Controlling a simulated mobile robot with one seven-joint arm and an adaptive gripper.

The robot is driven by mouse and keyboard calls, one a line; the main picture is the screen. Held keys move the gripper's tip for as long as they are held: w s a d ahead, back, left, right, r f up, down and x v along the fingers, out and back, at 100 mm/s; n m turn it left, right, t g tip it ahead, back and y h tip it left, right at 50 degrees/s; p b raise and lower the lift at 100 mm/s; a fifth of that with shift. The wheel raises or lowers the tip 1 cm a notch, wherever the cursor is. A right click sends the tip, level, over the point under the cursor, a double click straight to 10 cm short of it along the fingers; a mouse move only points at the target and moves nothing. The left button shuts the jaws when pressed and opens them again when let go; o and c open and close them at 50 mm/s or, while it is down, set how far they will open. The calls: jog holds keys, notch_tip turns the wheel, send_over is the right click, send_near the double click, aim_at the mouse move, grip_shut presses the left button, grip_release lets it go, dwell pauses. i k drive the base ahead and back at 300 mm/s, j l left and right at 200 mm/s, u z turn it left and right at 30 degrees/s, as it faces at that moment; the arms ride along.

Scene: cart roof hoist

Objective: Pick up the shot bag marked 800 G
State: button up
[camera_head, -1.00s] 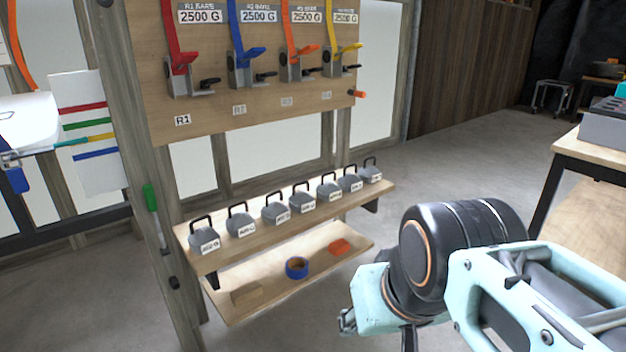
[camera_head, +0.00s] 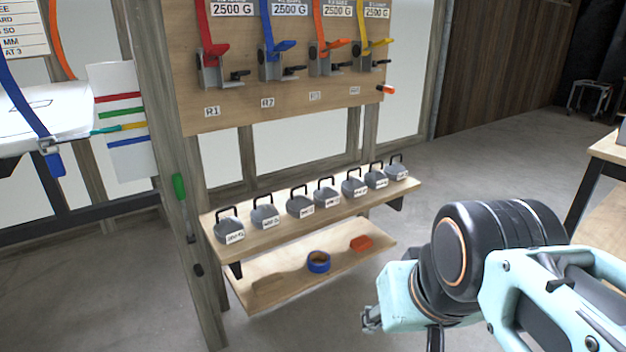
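Several grey shot bags with black loop handles and white labels stand in a row on the upper wooden shelf (camera_head: 330,226). The leftmost shot bag (camera_head: 229,230) is at the near left end and the rightmost shot bag (camera_head: 396,170) at the far right end. Their labels are too small to read surely, so I cannot tell which is marked 800 G. My gripper (camera_head: 368,318) is at the lower middle, right of and in front of the shelves, apart from the bags. Only part of it shows below my pale blue wrist; its fingers are not clear.
A wooden post (camera_head: 175,200) stands left. A workbench (camera_head: 608,148) is at right.

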aim_at(326, 197)
jog(key=i+j+z, duration=0.3)
jog(key=i, duration=0.25)
jog(key=i+j+z, duration=0.3)
jog(key=i+j, duration=0.2)
jog(key=j, duration=0.05)
